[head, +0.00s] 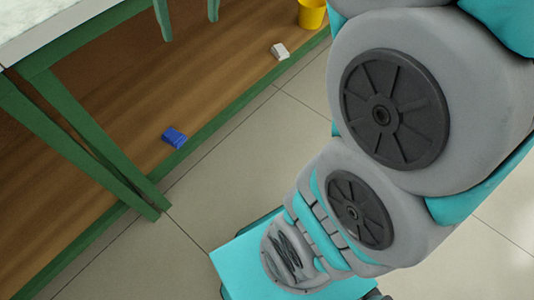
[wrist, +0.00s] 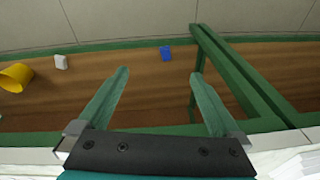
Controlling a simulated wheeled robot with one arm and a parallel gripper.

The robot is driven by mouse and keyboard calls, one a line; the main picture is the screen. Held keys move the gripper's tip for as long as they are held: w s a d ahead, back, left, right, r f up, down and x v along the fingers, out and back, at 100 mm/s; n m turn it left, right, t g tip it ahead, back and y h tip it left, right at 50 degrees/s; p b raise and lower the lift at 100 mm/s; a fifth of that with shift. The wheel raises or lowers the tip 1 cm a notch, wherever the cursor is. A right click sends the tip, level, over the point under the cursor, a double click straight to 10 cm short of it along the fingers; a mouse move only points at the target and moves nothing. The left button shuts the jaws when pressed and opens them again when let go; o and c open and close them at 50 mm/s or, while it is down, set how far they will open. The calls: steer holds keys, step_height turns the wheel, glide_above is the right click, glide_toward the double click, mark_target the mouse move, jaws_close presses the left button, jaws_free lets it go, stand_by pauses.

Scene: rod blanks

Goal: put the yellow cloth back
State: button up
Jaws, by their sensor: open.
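I see no yellow cloth in either view. The only yellow thing is a bucket-like container (head: 312,14), at the top of the head view and at the left edge of the wrist view (wrist: 16,77). In the head view it stands upright on the brown board and is cut by the frame edge; its inside is not clear. My gripper (wrist: 160,73) is open in the wrist view, its two green fingers wide apart with nothing between them. The brown board shows beyond the fingers.
A blue block-like item (head: 174,137) and a small white item (head: 280,51) lie on the brown board (head: 120,90), which has a green edge. A green-legged table with a pale top (head: 40,25) stands at the left. The tiled floor (head: 200,205) beside it looks clear.

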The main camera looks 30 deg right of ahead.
steer(key=s+d+f+m+g+h, duration=0.1)
steer(key=s+f+m+g, duration=0.1)
steer(key=s+f, duration=1.7)
steer(key=s+g, duration=0.1)
steer(key=s, duration=0.2)
steer(key=shift+s+d+g, duration=0.15)
steer(key=shift+s+g, duration=0.1)
steer(key=shift+g, duration=0.05)
